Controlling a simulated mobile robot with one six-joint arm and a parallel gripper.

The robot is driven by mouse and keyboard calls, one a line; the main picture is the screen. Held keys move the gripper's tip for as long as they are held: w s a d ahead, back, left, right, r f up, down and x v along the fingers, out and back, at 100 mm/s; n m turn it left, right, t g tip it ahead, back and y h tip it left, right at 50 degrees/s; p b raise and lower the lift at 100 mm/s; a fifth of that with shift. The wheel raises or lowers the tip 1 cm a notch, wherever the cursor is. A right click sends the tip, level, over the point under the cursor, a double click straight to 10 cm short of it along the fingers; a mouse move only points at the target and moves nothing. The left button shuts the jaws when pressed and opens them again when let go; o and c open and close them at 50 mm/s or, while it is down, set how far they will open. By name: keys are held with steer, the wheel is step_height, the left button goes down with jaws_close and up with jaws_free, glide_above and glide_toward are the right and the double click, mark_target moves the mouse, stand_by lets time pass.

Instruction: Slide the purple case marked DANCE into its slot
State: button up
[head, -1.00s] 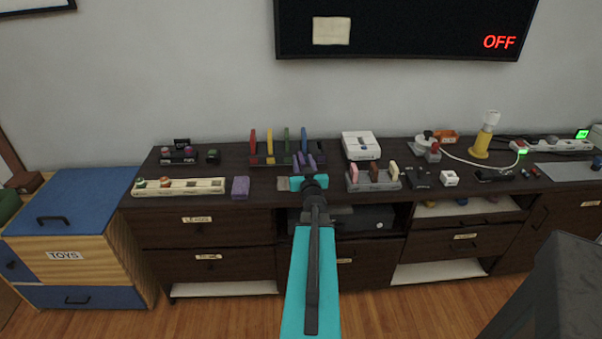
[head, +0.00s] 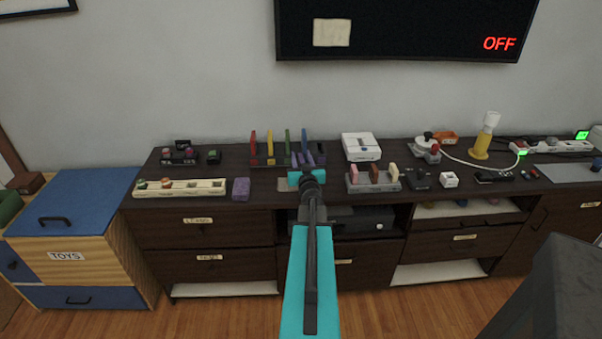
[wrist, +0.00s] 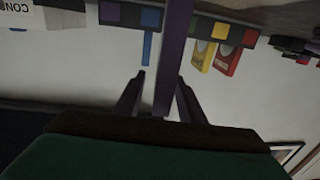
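My gripper (head: 309,158) is over the front of the dark rack (head: 264,162) on the dresser. In the wrist view its two fingers (wrist: 160,80) are closed on either side of the purple case (wrist: 174,50), which stands edge-on between them. The DANCE mark is not readable. The rack's colour squares show in the wrist view: purple (wrist: 111,13), blue, green, yellow and red. Red (head: 253,143), yellow (head: 270,143), green (head: 287,142) and blue (head: 304,140) cases stand upright in it. The held case hides part of the rack; I cannot tell whether they touch.
A white console (head: 360,146) stands right of the rack, with a grey holder (head: 374,186) of upright cartridges before it. A purple block (head: 241,188) and a cream tray (head: 180,188) lie to the left. The wall and dark screen (head: 400,30) are behind.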

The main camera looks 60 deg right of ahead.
steer(key=shift+x, duration=1.05)
steer(key=shift+s, duration=0.1)
steer(key=shift+c, duration=0.4)
jaws_close()
